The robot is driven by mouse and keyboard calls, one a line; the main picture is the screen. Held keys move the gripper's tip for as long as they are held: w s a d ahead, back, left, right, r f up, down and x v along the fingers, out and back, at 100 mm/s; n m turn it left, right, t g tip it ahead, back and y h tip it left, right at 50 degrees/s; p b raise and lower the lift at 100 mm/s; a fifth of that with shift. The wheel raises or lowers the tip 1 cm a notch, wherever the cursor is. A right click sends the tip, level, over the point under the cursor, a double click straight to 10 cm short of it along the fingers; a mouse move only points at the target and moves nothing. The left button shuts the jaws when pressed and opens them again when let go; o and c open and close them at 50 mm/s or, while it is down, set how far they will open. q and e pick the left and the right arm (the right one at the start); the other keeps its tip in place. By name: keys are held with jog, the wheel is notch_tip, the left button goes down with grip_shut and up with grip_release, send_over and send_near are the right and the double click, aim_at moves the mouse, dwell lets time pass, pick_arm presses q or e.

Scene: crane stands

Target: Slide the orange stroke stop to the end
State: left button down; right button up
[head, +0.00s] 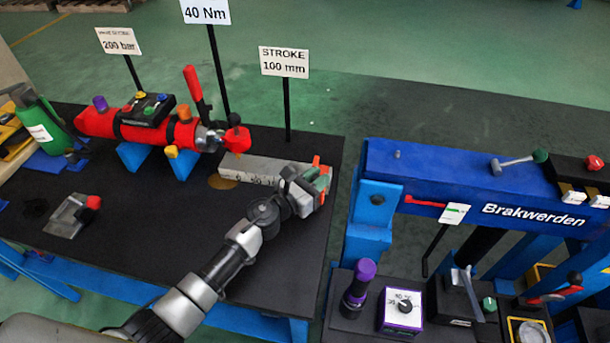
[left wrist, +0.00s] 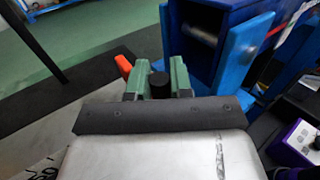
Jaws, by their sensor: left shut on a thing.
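The orange stroke stop (head: 317,161) sits at the right end of the pale grey stroke scale (head: 262,167), in front of the "STROKE 100 mm" sign (head: 284,62). My left gripper (head: 319,184) reaches over that end of the scale and is shut on the stop, hiding much of it. In the left wrist view, the green fingers of my left gripper (left wrist: 159,78) stand on either side of a black knob (left wrist: 159,86). An orange part of the stop (left wrist: 123,65) shows beyond the left finger. My right gripper is out of view.
The red cylinder (head: 155,125) lies on blue supports behind left on the black table (head: 160,215). A small grey block with a red knob (head: 73,214) stands at the left. The blue "Brakwerden" frame (head: 440,175) stands to the right across a gap.

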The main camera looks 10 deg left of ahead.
pick_arm(q)
jog(key=c, duration=1)
grip_release()
jog(key=shift+c, duration=0.2)
jog(key=b+v, duration=0.1)
jog(key=v, duration=0.9)
jog(key=shift+s+a, duration=0.2)
jog(key=shift+s, duration=0.15)
